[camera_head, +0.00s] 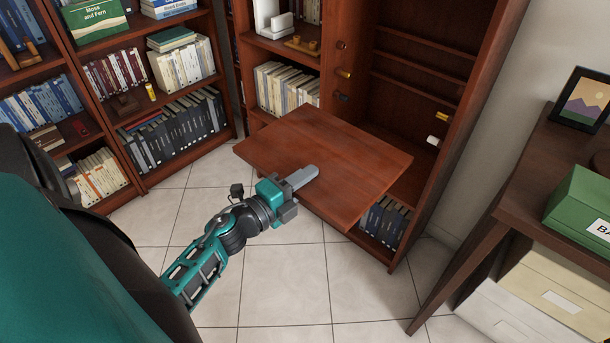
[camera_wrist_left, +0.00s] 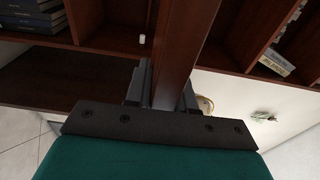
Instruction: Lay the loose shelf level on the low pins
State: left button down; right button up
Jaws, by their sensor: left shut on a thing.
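The loose shelf (camera_head: 330,155) is a flat red-brown board, held roughly level in front of the tall bookcase's open bay. My left gripper (camera_head: 301,178) is shut on its near edge. In the left wrist view the shelf (camera_wrist_left: 183,45) shows edge-on between the fingers of the left gripper (camera_wrist_left: 161,90). On the bay's right wall are a yellow pin (camera_head: 443,116) and, lower, a white pin (camera_head: 433,140). On the left upright are a yellow pin (camera_head: 343,73) and a dark pin (camera_head: 341,97). Any lower left pins are hidden. I cannot tell whether the shelf touches a pin. My right gripper is not in view.
Dark books (camera_head: 386,220) stand in the bay's bottom, below the shelf. Full bookcases (camera_head: 135,75) stand at the left. A side table (camera_head: 535,165) with a green box (camera_head: 580,208) stands at the right. The tiled floor (camera_head: 285,285) in front is clear.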

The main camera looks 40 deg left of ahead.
aim_at(324, 167)
pick_arm(q)
jog(key=shift+w+r, duration=0.15)
jog(key=shift+r, duration=0.05)
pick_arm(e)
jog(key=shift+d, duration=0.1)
pick_arm(q)
jog(key=shift+w+d+f, duration=0.1)
jog(key=shift+w, duration=0.8)
jog(key=shift+w+f, duration=0.15)
jog(key=shift+w, duration=0.55)
jog(key=shift+w+f, duration=0.1)
jog(key=shift+w, duration=0.6)
jog(key=shift+w+d+f, duration=0.1)
jog(key=shift+w, duration=0.55)
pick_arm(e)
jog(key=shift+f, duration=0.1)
pick_arm(q)
jog(key=shift+s, duration=0.1)
